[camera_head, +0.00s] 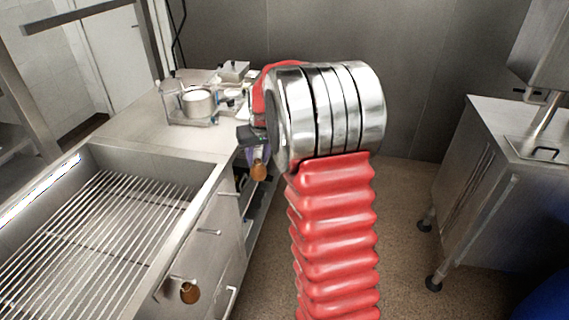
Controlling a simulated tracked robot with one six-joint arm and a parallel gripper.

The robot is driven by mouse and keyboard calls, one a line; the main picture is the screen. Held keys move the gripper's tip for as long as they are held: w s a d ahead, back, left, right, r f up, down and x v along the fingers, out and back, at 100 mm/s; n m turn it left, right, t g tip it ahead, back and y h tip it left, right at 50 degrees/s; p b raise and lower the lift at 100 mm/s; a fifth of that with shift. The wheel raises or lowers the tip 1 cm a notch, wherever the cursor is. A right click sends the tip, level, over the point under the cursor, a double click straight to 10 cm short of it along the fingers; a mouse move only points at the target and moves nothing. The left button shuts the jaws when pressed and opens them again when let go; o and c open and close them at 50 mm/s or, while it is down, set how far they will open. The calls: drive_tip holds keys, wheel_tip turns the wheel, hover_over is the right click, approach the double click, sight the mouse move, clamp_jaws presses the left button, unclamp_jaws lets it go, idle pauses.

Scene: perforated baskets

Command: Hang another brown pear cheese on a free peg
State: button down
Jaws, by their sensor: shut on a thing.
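A brown pear cheese (258,171) hangs just below my gripper (256,152), beside the counter's right side. My gripper is shut on it; the arm's big silver joint hides much of the wrist, and the fingers are small and hard to make out. Another brown pear cheese (189,293) hangs from a peg low on the counter's front face.
The steel counter (140,125) carries a pot (199,103) in a frame and small containers at the back. A slatted basin (105,235) fills its near left part. A steel cabinet (480,190) on wheels stands right. The speckled floor (400,220) between is open.

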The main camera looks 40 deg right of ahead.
drive_tip(key=w+a+r, duration=0.1)
drive_tip(key=a+r, duration=0.4)
drive_tip(key=a, duration=0.7)
drive_tip(key=w+a+r, duration=0.1)
drive_tip(key=a+r, duration=0.4)
drive_tip(key=a, duration=0.7)
drive_tip(key=shift+w+h, duration=0.25)
drive_tip(key=shift+h, duration=0.05)
drive_tip(key=shift+a, duration=0.1)
